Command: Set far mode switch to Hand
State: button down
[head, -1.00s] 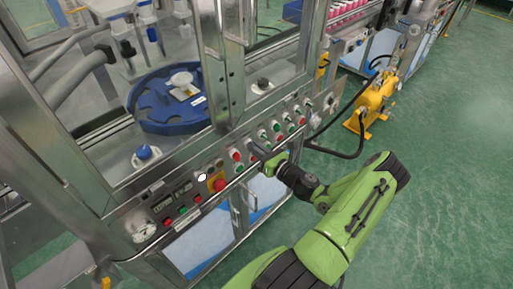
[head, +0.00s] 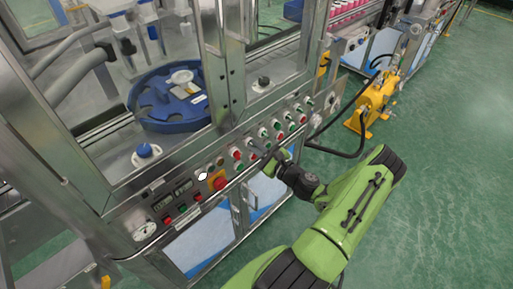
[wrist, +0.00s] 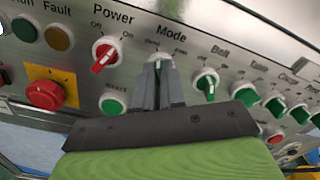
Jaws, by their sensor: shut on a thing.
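The mode switch (wrist: 157,58) sits under the "Mode" label on the grey panel in the wrist view. My gripper (wrist: 158,68) is shut on it, with one finger on each side. The fingers hide most of the knob, so I cannot tell which way it points. The small position labels around it are too blurred to read surely. In the head view my gripper (head: 264,157) is against the front panel (head: 165,191), and the switch is hidden there.
In the wrist view, the red power switch (wrist: 105,54) is left of my fingers, and the green belt switch (wrist: 205,84) is right. A green button (wrist: 112,104) is close below left. A red emergency stop (wrist: 44,94) is farther left. Open floor (head: 440,180) lies right of the machine.

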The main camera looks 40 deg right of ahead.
jog(key=shift+n, duration=0.3)
jog(key=c, duration=1.2)
grip_release()
jog(key=s, duration=0.8)
jog(key=s+p, duration=0.1)
jog(key=s, duration=0.6)
jog(key=shift+s+d, duration=0.2)
jog(key=shift+s, duration=0.2)
